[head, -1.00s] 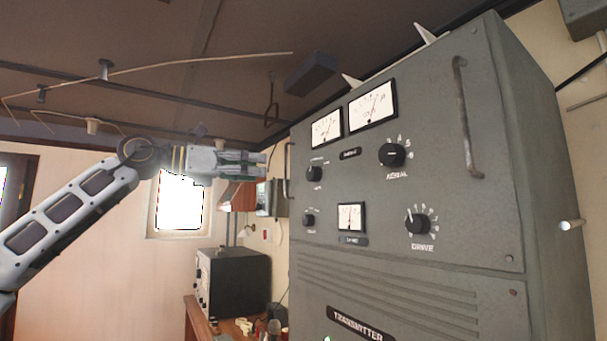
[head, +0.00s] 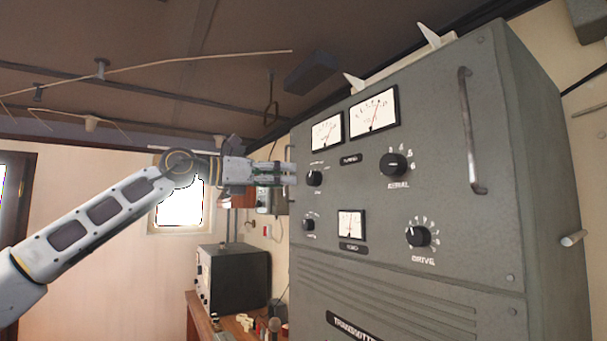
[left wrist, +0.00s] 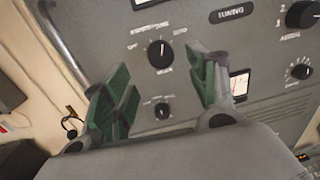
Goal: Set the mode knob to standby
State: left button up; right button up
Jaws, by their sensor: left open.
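The mode knob (head: 314,178) is a small black round knob on the left of the grey transmitter's front (head: 430,265), under the tuning meters. In the left wrist view the mode knob (left wrist: 160,53) shows between my finger directions, with small blurred lettering around it and a white pointer line that points roughly up. My left gripper (head: 290,173) is at the panel's left edge in the head view, just left of the knob. In the left wrist view my left gripper (left wrist: 163,75) has its green-padded fingers apart with nothing between them. I cannot tell the exact gap to the knob.
A smaller knob (left wrist: 162,110) sits below the mode knob, near a small meter (head: 351,224). An aerial knob (head: 393,164), a drive knob (head: 418,237) and a vertical handle (head: 469,130) are further right. A black box (head: 238,278) stands on a wooden desk below.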

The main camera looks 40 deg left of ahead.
aim_at(309, 178)
pick_arm(q)
jog(key=shift+p+x, duration=0.8)
jog(key=shift+x, duration=0.8)
jog(key=shift+p+x, duration=0.6)
jog(key=shift+x, duration=0.45)
jog(key=shift+w+d+p, duration=0.25)
jog(key=shift+w+p, duration=0.05)
jog(key=shift+w, duration=0.2)
pick_arm(e)
jog(key=shift+r, duration=1.85)
jog(key=shift+d, duration=0.1)
pick_arm(q)
jog(key=c, duration=1)
jog(key=shift+c, duration=0.2)
pick_arm(e)
jog(key=shift+w+d, duration=0.1)
jog(key=shift+d, duration=0.25)
